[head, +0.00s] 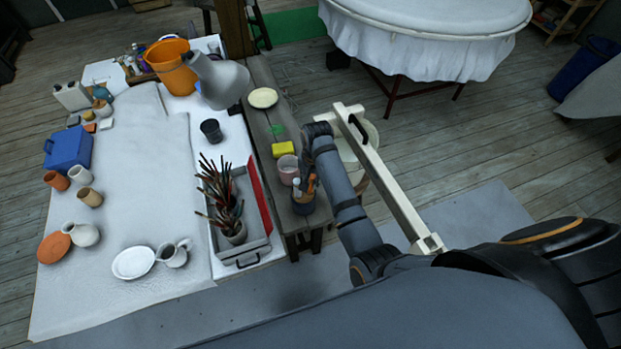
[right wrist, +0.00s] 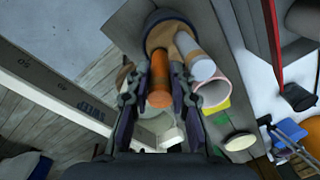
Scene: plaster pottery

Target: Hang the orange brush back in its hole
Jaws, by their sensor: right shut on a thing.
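The orange brush (right wrist: 160,88) shows in the right wrist view as an orange handle, its end towards the camera. My right gripper (right wrist: 162,75) is shut on this handle. The handle points into a dark round pot (right wrist: 149,20) with a brown inner part, beside a white-ended handle (right wrist: 202,69). In the head view the dark pot (head: 303,205) stands at the near end of the wooden bench, with orange and white handles above it. The brush's lower end is hidden, so I cannot tell whether it sits in a hole. My left gripper is not in view.
A pink cup (head: 288,169) and a yellow sponge (head: 284,149) stand close behind the pot on the bench (head: 262,121). A grey tray (head: 251,247) with a jar of many brushes lies to the left. A long pale beam (head: 385,180) passes right of my forearm.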

